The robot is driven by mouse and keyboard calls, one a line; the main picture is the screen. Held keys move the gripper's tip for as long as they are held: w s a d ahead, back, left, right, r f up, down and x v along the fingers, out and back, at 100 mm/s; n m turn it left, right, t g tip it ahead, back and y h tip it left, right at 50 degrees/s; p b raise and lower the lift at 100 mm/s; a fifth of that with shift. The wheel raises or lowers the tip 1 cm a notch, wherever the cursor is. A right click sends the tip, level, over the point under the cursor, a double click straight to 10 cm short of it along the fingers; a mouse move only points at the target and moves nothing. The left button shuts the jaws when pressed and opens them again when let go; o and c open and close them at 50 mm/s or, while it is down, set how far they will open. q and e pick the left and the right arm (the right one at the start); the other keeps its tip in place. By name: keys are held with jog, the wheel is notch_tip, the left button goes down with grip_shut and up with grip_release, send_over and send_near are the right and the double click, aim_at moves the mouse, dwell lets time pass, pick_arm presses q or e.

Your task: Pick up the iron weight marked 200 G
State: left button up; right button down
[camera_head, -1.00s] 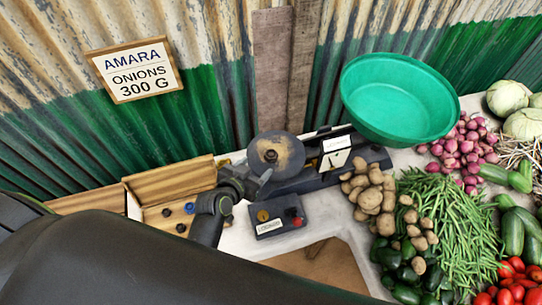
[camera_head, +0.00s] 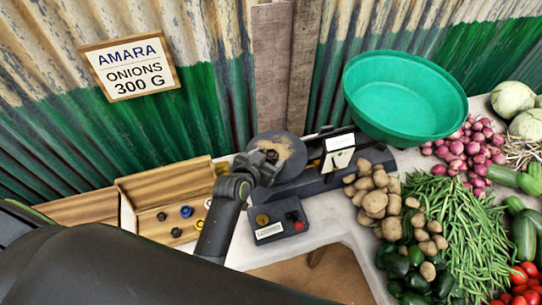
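Several small weights lie in the open wooden box, among them a blue-topped weight (camera_head: 186,211) and a dark weight (camera_head: 176,232). Their markings are too small to read, so I cannot tell which is marked 200 G. My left gripper (camera_head: 266,158) is over the round pan (camera_head: 293,160) of the balance (camera_head: 320,178), partly covering it. Its fingers are hidden or too dark to make out. I cannot tell whether it is open, shut or holding anything. My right gripper does not show.
The wooden box (camera_head: 160,188) stands at the left, partly behind my arm. A small dark box (camera_head: 277,221) with a red knob sits before the balance. A green basin (camera_head: 405,98) stands behind the balance's right end. Potatoes (camera_head: 374,203) and green beans (camera_head: 450,225) crowd the right.

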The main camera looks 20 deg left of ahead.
pick_arm(q)
jog(key=c, duration=1)
jog(key=shift+c, duration=0.7)
jog(key=shift+r, duration=0.1)
